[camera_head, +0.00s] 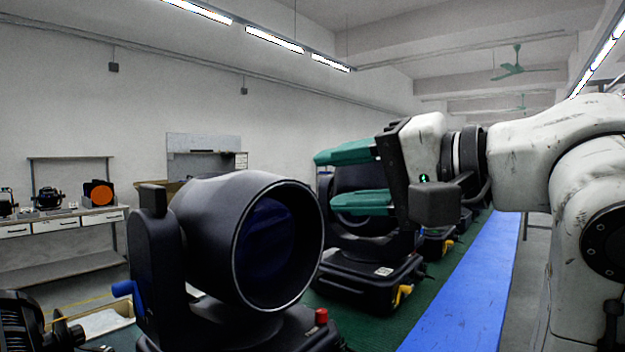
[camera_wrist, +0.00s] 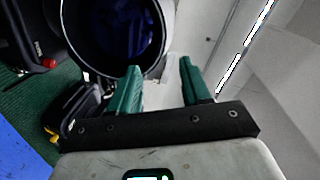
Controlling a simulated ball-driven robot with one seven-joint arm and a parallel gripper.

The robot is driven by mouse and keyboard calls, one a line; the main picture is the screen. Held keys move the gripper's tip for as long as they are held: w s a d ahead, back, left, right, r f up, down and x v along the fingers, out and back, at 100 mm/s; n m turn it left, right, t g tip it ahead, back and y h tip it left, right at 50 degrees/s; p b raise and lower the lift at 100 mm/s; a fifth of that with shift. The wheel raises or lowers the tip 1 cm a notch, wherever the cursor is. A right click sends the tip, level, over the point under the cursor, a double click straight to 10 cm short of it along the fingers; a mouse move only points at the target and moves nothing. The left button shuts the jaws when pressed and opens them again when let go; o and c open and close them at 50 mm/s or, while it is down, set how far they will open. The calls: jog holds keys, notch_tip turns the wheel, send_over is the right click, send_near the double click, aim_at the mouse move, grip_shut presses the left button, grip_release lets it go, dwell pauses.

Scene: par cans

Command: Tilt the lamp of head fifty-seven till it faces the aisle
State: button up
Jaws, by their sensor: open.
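A large black moving-head lamp (camera_head: 250,240) stands nearest in the head view, its round dark lens turned toward the viewer and slightly right. Its base has a red knob (camera_head: 321,316), and a blue lever (camera_head: 122,288) is on its yoke. The lens also shows in the wrist view (camera_wrist: 115,28). A second black head (camera_head: 365,270) stands behind it, partly hidden by my gripper. I cannot read a number on either head. My gripper (camera_head: 324,179), with teal fingers, is open and empty, pointing left above and beyond the near lamp. Its fingertips also show in the wrist view (camera_wrist: 160,68).
More heads with yellow latches (camera_head: 447,246) line the green bench mat (camera_head: 385,322) toward the back. A blue strip (camera_head: 465,300) runs along the right. A shelf bench (camera_head: 65,222) with an orange-lensed lamp (camera_head: 98,194) stands at the left wall.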

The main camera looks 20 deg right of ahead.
jog(key=shift+v, duration=1.4)
